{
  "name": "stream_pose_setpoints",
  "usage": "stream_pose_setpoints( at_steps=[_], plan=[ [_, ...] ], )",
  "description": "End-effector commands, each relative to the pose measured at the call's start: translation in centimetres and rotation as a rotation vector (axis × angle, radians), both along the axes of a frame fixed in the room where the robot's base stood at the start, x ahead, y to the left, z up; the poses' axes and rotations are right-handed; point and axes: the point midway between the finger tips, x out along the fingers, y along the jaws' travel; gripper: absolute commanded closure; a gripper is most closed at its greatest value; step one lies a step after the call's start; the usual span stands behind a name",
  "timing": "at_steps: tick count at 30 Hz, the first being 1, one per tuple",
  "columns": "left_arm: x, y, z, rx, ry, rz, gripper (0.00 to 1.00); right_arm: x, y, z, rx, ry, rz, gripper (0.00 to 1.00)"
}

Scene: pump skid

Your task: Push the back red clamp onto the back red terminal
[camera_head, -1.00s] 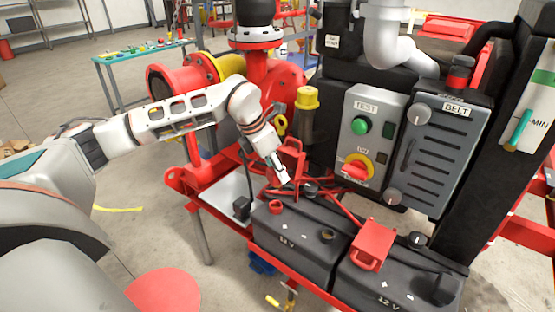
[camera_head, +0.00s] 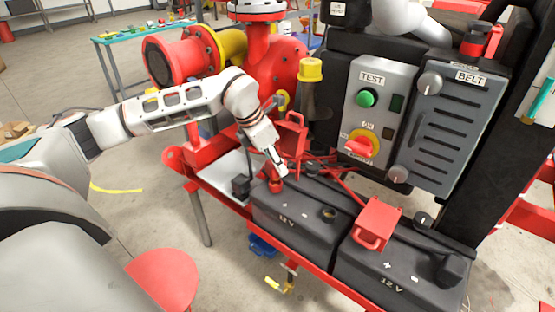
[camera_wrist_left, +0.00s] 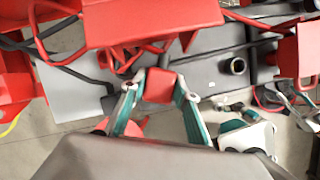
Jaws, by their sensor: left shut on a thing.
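My left gripper (camera_head: 279,175) reaches down over the back end of the back black battery (camera_head: 300,212). It is shut on a small red block, the back red clamp (camera_head: 276,186). In the left wrist view the clamp (camera_wrist_left: 160,86) sits between the two fingertips. The clamp is at the battery's back terminal spot; the terminal is hidden beneath it. I cannot tell how far down it sits. A white and teal part of mine (camera_wrist_left: 250,135), possibly the right gripper, shows at the lower right of the wrist view, its jaw state unclear.
A red bracket (camera_head: 291,133) stands close behind my left gripper. Another red box-shaped piece (camera_head: 376,222) stands on the front battery (camera_head: 410,270). Red cables (camera_head: 345,177) run behind the batteries. The grey TEST panel (camera_head: 380,105) rises behind them.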

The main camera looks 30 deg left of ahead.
Motion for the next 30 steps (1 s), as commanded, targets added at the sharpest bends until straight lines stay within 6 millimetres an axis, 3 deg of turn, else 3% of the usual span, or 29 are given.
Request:
stream_pose_setpoints(
  at_steps=[30],
  plan=[
    [0.06,0.02,0.32,-0.001,-0.004,0.000,0.99,-0.54,0.34,0.20,0.005,0.009,0.006,0.60]
  ],
)
